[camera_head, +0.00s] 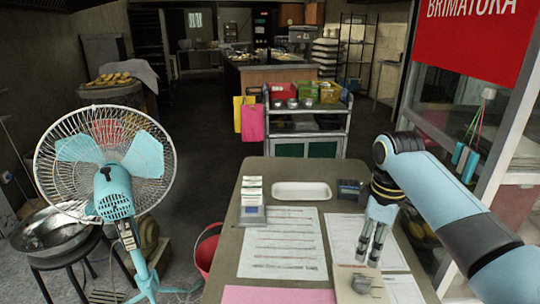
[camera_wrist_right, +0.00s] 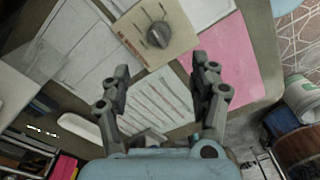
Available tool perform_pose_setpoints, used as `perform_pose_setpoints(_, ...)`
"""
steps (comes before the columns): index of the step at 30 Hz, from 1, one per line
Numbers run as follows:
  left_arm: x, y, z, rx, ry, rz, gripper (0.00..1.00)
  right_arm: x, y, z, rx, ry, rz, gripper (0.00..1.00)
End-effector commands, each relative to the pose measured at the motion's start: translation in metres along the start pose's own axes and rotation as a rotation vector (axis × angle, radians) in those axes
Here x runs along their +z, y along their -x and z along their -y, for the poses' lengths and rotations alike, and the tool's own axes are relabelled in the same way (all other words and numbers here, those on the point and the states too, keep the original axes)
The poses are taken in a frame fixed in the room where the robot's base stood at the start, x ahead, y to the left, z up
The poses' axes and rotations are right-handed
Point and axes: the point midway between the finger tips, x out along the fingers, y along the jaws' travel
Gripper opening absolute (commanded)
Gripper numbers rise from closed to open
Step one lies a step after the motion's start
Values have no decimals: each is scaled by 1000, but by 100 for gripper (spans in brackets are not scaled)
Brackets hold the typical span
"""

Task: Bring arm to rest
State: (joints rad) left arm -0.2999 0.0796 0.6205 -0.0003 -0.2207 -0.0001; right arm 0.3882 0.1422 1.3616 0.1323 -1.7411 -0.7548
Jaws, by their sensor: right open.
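My right arm (camera_head: 430,185) comes in from the right in the head view and reaches over the table (camera_head: 225,255). Its gripper (camera_head: 369,256) points down above the papers, just behind a beige plate with a grey knob (camera_head: 362,283). In the right wrist view the gripper (camera_wrist_right: 162,75) is open with nothing between its fingers. The beige plate with the knob (camera_wrist_right: 157,35) lies beyond the fingertips there. My left arm and gripper are not in view.
A white tray (camera_head: 301,191), a dark small device (camera_head: 350,190) and a grey scale-like device (camera_head: 252,215) stand at the table's far side. Papers (camera_head: 283,243) and a pink sheet (camera_head: 278,295) cover much of it. A fan (camera_head: 115,190) stands left. A cart (camera_head: 335,125) stands beyond.

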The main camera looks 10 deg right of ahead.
Motion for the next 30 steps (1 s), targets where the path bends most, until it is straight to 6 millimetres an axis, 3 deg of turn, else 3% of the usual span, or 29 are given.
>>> perform_pose_setpoints(4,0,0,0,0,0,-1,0,24,-14,26,34,-72,-11,62)
perform_pose_setpoints(8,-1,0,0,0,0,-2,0,65,-20,72,96,-212,-54,62)
perform_pose_setpoints(12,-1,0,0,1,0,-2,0,100,-9,112,142,-344,-110,62)
perform_pose_setpoints(18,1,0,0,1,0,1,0,134,14,152,173,-472,-173,62)
perform_pose_setpoints(30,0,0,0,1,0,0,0,176,61,200,194,-644,-264,62)
